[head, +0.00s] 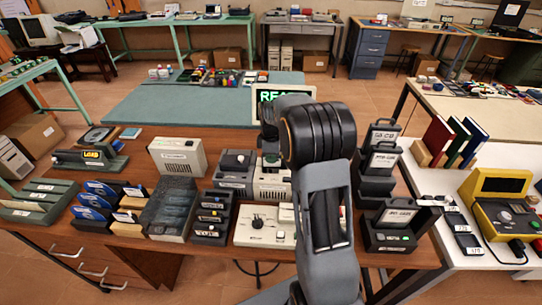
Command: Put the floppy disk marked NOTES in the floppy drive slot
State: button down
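My own arm rises through the middle of the head view and covers part of the workbench. My gripper cannot be made out; it is hidden behind the arm. No label reading NOTES is legible, so I cannot tell which item is the NOTES disk. Several blue items with pale labels (90,200) stand in dark holders at the left of the bench. A beige box with a front label (178,157) stands behind them. Another beige unit (271,186) is partly covered by the arm. I cannot tell which unit has the floppy slot.
A beige panel with a dark knob (264,226) lies at the front. Dark labelled cases (378,160) stand right of the arm. A machine with a LOAD label (92,156) is at the left. A yellow device (500,198) sits on the white table at right.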

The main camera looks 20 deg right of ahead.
jog(key=shift+f+b, duration=0.95)
jog(key=shift+f, duration=0.7)
jog(key=c, duration=1.8)
grip_release()
jog(key=o, duration=0.5)
jog(key=shift+o, duration=0.2)
jog(key=shift+r, duration=0.1)
notch_tip(320, 180, up, 8)
jog(key=p, duration=0.6)
